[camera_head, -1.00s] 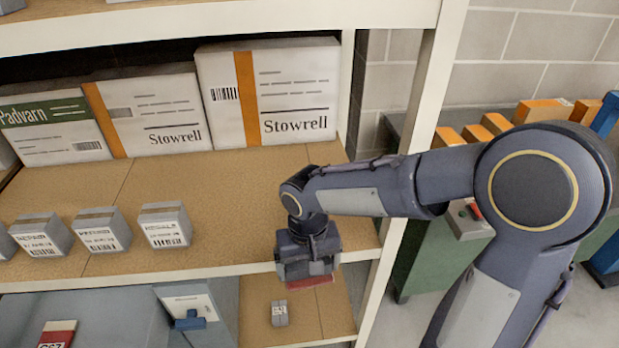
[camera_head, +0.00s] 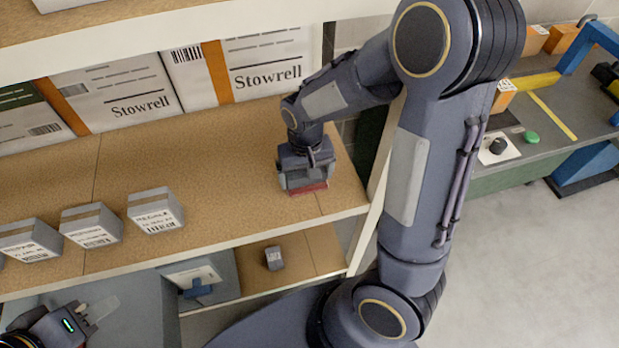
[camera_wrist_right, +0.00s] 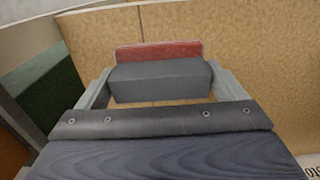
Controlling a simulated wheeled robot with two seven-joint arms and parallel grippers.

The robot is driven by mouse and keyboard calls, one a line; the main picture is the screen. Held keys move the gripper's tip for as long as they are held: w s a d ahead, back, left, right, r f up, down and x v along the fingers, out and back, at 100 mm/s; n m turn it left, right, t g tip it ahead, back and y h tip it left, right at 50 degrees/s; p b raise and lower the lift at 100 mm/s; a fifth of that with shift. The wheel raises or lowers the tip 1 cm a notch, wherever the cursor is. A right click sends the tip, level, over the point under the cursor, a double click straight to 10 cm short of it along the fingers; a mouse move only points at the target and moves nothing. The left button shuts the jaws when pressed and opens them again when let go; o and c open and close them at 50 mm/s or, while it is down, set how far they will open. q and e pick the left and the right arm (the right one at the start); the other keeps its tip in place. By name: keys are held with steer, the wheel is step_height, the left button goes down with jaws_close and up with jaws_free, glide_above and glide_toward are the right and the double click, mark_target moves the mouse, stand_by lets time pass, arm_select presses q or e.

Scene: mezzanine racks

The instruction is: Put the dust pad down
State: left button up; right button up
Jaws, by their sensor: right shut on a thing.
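The dust pad, a grey block with a red face, shows in the right wrist view (camera_wrist_right: 160,78) between my right gripper's fingers (camera_wrist_right: 158,88). In the head view only the red edge of the pad (camera_head: 308,188) shows under my right gripper (camera_head: 305,177). That gripper is shut on the pad over the right end of the wooden middle shelf (camera_head: 230,165). The pad is at or just above the board; I cannot tell if it touches. My left gripper (camera_head: 92,310) is at the lower left, partly cut off, and its opening is unclear.
Several small grey labelled boxes (camera_head: 155,211) stand along the shelf's front left. Large white Stowrell cartons (camera_head: 265,64) line the back. The board around the pad is clear. A small grey item (camera_head: 274,258) is on the lower shelf. A workbench (camera_head: 560,115) stands at right.

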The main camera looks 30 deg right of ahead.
steer(key=shift+w+d+f, duration=0.35)
steer(key=shift+d+f, duration=0.05)
steer(key=shift+f, duration=0.25)
steer(key=shift+w+d+f, duration=0.35)
steer(key=shift+f, duration=0.25)
steer(key=shift+w+d+f, duration=0.1)
steer(key=shift+d+f, duration=0.05)
steer(key=shift+f, duration=0.8)
steer(key=shift+w+d+f, duration=0.1)
steer(key=shift+f, duration=0.85)
steer(key=shift+f, duration=0.15)
steer(key=o, duration=0.7)
step_height(320, 180, up, 12)
steer(key=shift+r, duration=0.1)
steer(key=s+a+r+t+y, duration=0.1)
steer(key=s+r+t, duration=0.1)
steer(key=s, duration=0.3)
steer(key=s+a+r+t+y, duration=0.1)
steer(key=s+r, duration=0.3)
steer(key=s, duration=0.2)
steer(key=s+a+r+n+t+y, duration=0.1)
steer(key=s+a+r+t, duration=0.1)
steer(key=s, duration=0.4)
steer(key=shift+r+t+y, duration=0.3)
steer(key=shift+r+y, duration=0.1)
steer(key=shift+r, duration=0.05)
